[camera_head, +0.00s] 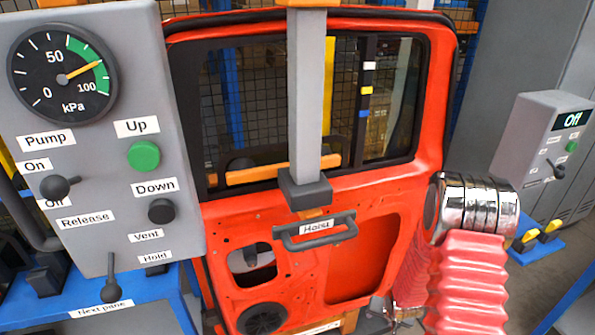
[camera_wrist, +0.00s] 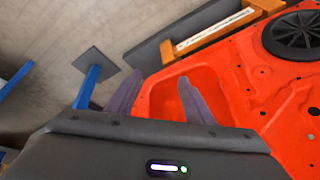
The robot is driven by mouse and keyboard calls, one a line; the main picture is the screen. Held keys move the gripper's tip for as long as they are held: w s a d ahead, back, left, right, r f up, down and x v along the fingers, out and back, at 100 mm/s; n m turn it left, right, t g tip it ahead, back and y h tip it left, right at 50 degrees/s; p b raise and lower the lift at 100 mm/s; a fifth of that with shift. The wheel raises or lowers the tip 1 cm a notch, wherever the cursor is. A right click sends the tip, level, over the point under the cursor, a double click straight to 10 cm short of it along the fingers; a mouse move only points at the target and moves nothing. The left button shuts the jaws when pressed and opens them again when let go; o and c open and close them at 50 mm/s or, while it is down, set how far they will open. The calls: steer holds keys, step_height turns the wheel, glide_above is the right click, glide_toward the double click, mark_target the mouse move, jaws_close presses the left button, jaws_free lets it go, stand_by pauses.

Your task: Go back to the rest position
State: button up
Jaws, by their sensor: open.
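My gripper (camera_wrist: 155,100) shows in the wrist view as two purple-grey fingers spread apart with nothing between them. It is open, and the lower red door panel lies behind and to the right of it. In the head view my arm, in a red ribbed sleeve with a chrome joint, stands at the right in front of the door's right side. The gripper itself cannot be made out there. The red door (camera_head: 380,200) stands upright in the middle, with its window pane (camera_head: 245,90) in the upper frame.
At left is a grey control panel (camera_head: 100,210) with a gauge (camera_head: 62,72), levers and buttons. A hoist handle (camera_head: 315,230) hangs before the door. At right is a box (camera_head: 535,140) reading Off. Bare floor (camera_wrist: 45,45) shows at the wrist view's upper left.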

steer(key=s+a+r+n, duration=0.1)
steer(key=s+a+r, duration=0.2)
steer(key=s+r, duration=0.4)
steer(key=s+a+r+n, duration=0.2)
steer(key=s+r, duration=0.6)
steer(key=r, duration=1.4)
steer(key=s+a+r+n+t, duration=0.1)
steer(key=s+a+r, duration=0.5)
steer(key=r, duration=0.9)
steer(key=shift+s, duration=1.1)
